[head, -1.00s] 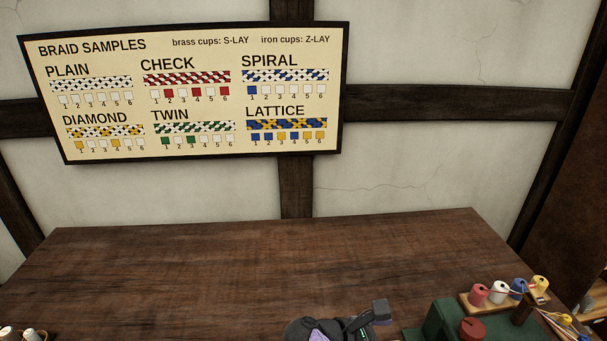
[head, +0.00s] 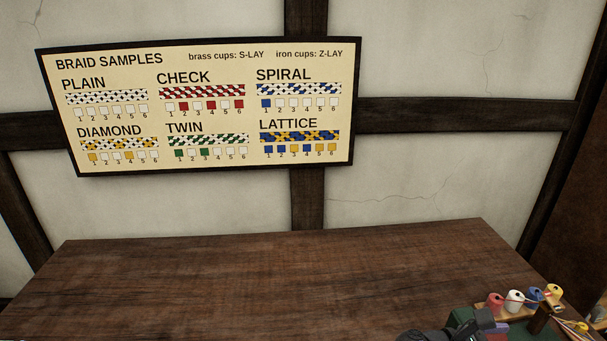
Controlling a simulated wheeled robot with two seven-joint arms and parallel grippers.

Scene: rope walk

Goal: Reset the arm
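Part of my dark gripper (head: 484,322), which looks like the right one, shows at the bottom edge, right of centre. It overlaps the view of a green machine (head: 461,318). Most of it is cut off by the frame, so I cannot tell whether its fingers are open or shut, or whether it touches the machine. My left gripper is out of view.
A wooden table (head: 270,280) is bare across its middle and left. Red, white, blue and yellow spools (head: 514,300) stand on a wooden rack at the right, with threads running from them. A braid sample board (head: 205,105) hangs on the wall behind.

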